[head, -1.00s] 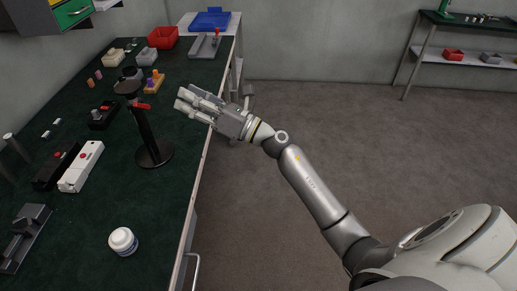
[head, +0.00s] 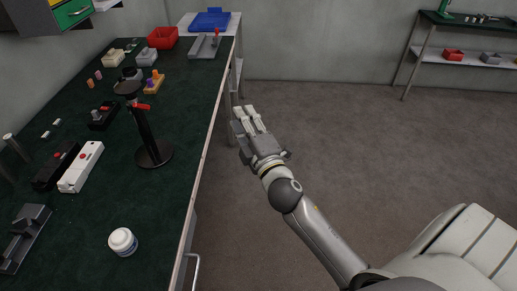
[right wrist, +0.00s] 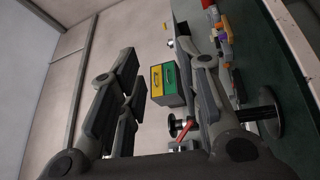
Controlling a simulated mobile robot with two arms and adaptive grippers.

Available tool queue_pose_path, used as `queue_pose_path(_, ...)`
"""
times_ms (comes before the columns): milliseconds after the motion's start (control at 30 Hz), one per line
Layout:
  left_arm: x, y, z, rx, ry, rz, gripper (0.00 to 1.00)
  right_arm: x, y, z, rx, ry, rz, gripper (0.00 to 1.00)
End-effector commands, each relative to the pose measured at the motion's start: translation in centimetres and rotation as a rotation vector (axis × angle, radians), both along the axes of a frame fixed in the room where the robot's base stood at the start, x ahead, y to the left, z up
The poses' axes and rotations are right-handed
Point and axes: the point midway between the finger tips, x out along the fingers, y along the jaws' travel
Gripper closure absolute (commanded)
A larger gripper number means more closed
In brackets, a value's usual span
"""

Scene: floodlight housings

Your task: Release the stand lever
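The black stand (head: 146,135) is upright on its round base on the green bench. A red lever (head: 142,106) sticks out to the right near its top, below a dark round head. The lever (right wrist: 184,130) also shows in the right wrist view, beside the right-hand finger. My right gripper (head: 247,120) is to the right of the stand, past the bench edge and clear of the lever. Its fingers (right wrist: 160,95) are apart with nothing between them. My left gripper is not in view.
Open floor lies right of the bench. A shelf table (head: 470,57) stands far right.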

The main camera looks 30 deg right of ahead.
Motion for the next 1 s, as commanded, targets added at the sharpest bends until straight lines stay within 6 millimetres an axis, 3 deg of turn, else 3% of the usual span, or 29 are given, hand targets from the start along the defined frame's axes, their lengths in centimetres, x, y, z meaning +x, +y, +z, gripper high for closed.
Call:
queue_pose_path(300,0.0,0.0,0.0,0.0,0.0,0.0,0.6,-2.9,-1.3,-5.0,0.277,0.171,-0.091,0.68)
queue_pose_path(500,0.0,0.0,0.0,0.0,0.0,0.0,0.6,-4.1,-1.5,-6.8,0.367,0.232,-0.123,0.68)
queue_pose_path(1000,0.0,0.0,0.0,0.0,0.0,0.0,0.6,-4.4,-1.5,-7.3,0.389,0.248,-0.132,0.68)
